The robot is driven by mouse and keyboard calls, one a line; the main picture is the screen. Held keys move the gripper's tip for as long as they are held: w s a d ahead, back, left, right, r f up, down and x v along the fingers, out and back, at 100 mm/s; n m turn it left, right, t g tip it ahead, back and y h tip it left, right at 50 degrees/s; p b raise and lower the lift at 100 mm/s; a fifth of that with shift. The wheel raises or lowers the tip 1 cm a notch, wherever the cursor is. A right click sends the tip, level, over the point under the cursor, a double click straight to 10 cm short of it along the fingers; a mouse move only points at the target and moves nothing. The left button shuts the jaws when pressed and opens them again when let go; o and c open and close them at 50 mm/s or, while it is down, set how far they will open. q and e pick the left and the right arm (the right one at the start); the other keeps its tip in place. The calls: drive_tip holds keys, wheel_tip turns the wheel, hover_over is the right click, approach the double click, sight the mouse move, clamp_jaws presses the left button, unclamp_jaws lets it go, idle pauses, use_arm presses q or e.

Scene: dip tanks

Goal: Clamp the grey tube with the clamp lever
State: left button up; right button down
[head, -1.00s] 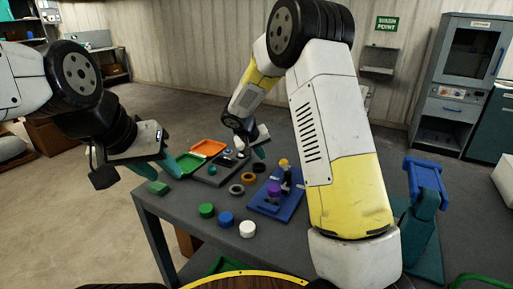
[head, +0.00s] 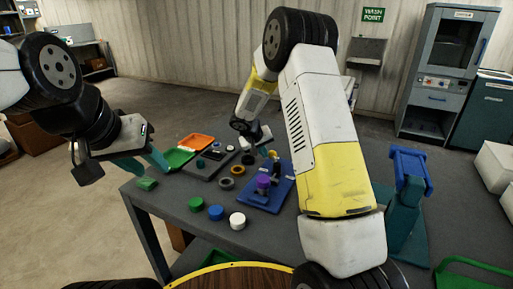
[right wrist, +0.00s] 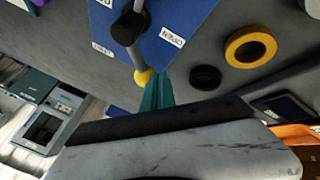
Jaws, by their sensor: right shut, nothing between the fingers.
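The clamp lever (right wrist: 138,56) has a yellow knob (right wrist: 143,77) and a black pivot above a blue plate. In the right wrist view, the lever points down the picture, between an "OPEN" label on its right and another label on its left. The head view shows the blue plate (head: 282,197) with a purple round part (head: 263,182) on it. I cannot make out the grey tube. My right gripper (right wrist: 158,88) is shut and empty, its teal fingertips right beside the knob; whether they touch is unclear. My left gripper (head: 147,166) is open and empty over the table's left edge.
Green, blue and white caps (head: 237,221) stand near the front edge. Green (head: 178,157) and orange trays sit behind. A blue-topped teal stand (head: 410,170) is at right.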

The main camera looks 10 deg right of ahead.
sight(275, 152)
drive_tip(key=d+m, duration=0.1)
drive_tip(key=w+d+m+g+h, duration=0.1)
drive_tip(key=m, duration=0.1)
drive_tip(key=shift+m, duration=0.3)
drive_tip(key=d+m+g, duration=0.1)
drive_tip(key=m, duration=0.1)
drive_tip(key=d+m+g+h, duration=0.1)
drive_tip(key=d+m+g, duration=0.1)
drive_tip(key=shift+w+m, duration=0.1)
drive_tip(key=shift+m, duration=0.2)
drive_tip(key=d+m+g, duration=0.2)
drive_tip(key=m, duration=0.1)
drive_tip(key=shift+s+h, duration=0.3)
drive_tip(key=shift+s+d+m+g, duration=0.3)
drive_tip(key=shift+d+m+g, duration=0.15)
drive_tip(key=shift+m, duration=0.35)
drive_tip(key=shift+s+d+m+g, duration=0.25)
drive_tip(key=shift+d+m+g, duration=0.15)
drive_tip(key=shift+m, duration=0.4)
drive_tip(key=shift+r, duration=0.1)
drive_tip(key=v, duration=0.7)
drive_tip(key=shift+w+a+r, duration=0.1)
drive_tip(key=shift+r, duration=0.3)
